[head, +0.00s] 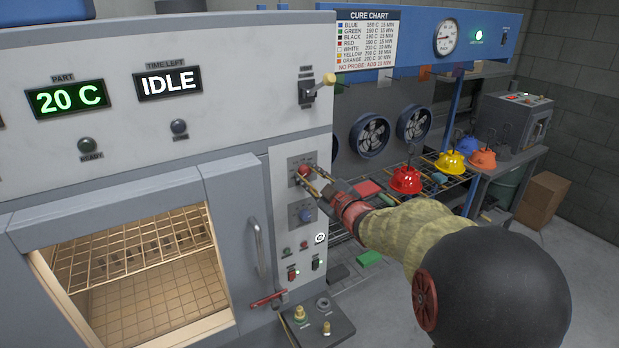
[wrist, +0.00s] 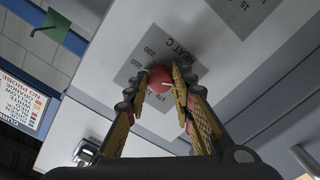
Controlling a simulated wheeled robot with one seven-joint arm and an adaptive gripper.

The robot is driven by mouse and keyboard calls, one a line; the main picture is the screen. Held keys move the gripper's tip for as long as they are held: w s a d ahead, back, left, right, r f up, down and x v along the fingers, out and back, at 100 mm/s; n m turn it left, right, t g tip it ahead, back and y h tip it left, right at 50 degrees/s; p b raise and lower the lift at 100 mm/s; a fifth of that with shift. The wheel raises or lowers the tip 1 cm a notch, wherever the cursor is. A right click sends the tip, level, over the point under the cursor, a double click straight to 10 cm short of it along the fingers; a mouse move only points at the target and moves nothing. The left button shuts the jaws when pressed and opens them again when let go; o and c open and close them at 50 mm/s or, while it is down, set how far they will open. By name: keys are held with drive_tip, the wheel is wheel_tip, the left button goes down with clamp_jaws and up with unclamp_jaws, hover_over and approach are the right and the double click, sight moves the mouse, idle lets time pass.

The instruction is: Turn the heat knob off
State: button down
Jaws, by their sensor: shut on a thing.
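The red heat knob (head: 303,171) is on the oven's side panel, above a blue knob (head: 306,214). In the wrist view the heat knob (wrist: 161,79) sits between my two fingers, on a grey dial plate (wrist: 155,75) marked "HEAT C" with numbers such as 170, 200 and 230. A short white pointer mark shows on the knob. My gripper (head: 312,180) reaches in from the right and is closed around the knob; it also shows in the wrist view (wrist: 160,88). The oven displays read "20 C" (head: 68,98) and "IDLE" (head: 168,83).
The oven door handle (head: 257,250) stands out left of the knob panel. A red-handled lever (head: 267,299) and small switches are below.

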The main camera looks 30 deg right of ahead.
drive_tip(key=c, duration=1.6)
unclamp_jaws()
drive_tip(key=shift+o, duration=0.5)
drive_tip(key=s, duration=1.2)
drive_tip(key=shift+d, duration=0.2)
